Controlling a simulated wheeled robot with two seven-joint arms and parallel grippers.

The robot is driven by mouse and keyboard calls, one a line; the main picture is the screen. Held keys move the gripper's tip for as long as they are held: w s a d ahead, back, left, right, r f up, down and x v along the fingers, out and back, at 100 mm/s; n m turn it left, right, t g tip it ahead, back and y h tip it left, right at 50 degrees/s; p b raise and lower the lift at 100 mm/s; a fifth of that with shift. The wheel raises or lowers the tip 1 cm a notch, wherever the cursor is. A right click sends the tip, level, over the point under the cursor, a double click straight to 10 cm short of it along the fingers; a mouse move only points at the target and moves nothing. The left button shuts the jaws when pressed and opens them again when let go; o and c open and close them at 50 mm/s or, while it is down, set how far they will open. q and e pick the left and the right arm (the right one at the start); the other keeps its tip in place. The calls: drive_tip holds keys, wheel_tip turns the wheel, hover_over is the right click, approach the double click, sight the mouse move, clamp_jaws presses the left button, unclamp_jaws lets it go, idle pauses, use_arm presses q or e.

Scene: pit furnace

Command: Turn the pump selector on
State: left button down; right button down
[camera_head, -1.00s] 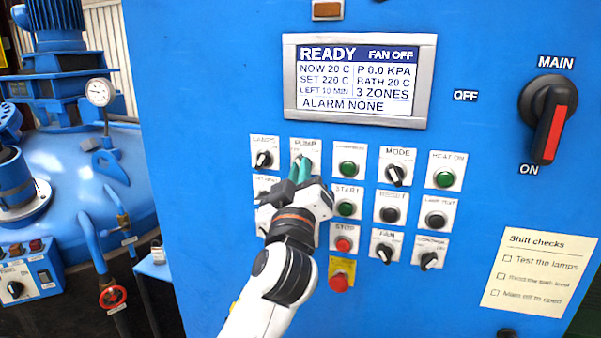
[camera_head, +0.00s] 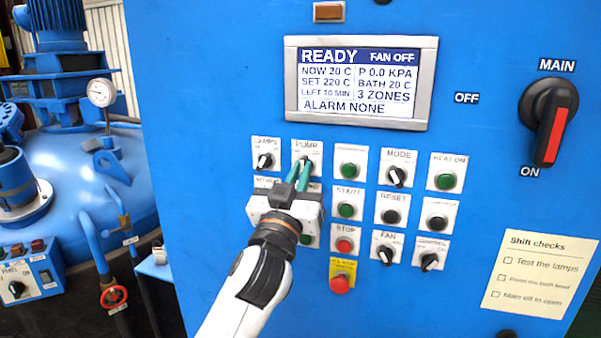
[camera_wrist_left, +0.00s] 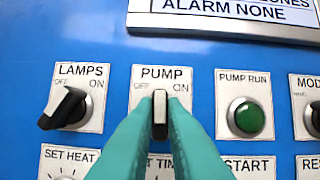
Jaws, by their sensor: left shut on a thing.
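The pump selector (camera_wrist_left: 160,113) is a black knob with a pale pointer on a white plate marked PUMP, OFF at left and ON at right. In the left wrist view its pointer stands about upright, between the two marks. My left gripper (camera_wrist_left: 160,122) has its green fingers on either side of the knob and is shut on it. In the head view the selector's plate (camera_head: 307,152) shows above the fingers of my left gripper (camera_head: 301,172), which hide most of the knob. My right gripper is not in view.
The lamps selector (camera_wrist_left: 66,107) is close on the left, and the green pump run button (camera_wrist_left: 245,117) is on the right. The screen (camera_head: 358,82) above reads READY, FAN OFF. A main switch (camera_head: 549,120) with a red handle is at the far right.

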use_arm(q)
drive_tip(key=m+h+p, duration=0.1)
drive_tip(key=m, duration=0.1)
drive_tip(key=m+g+h+p, duration=0.1)
drive_tip(key=m, duration=0.2)
drive_tip(key=shift+w+a+r+h, duration=0.1)
drive_tip(key=shift+a+r+h, duration=0.1)
drive_tip(key=shift+h, duration=0.1)
drive_tip(key=shift+m+g+h+p, duration=0.35)
drive_tip(key=shift+m+p, duration=0.25)
drive_tip(key=shift+m, duration=0.5)
drive_tip(key=shift+m+g+h+p, duration=0.35)
drive_tip(key=shift+m+p, duration=0.2)
drive_tip(key=shift+m, duration=0.55)
drive_tip(key=shift+f, duration=0.1)
drive_tip(key=c, duration=1.6)
unclamp_jaws()
drive_tip(key=shift+o, duration=0.6)
drive_tip(key=shift+w+f, duration=0.1)
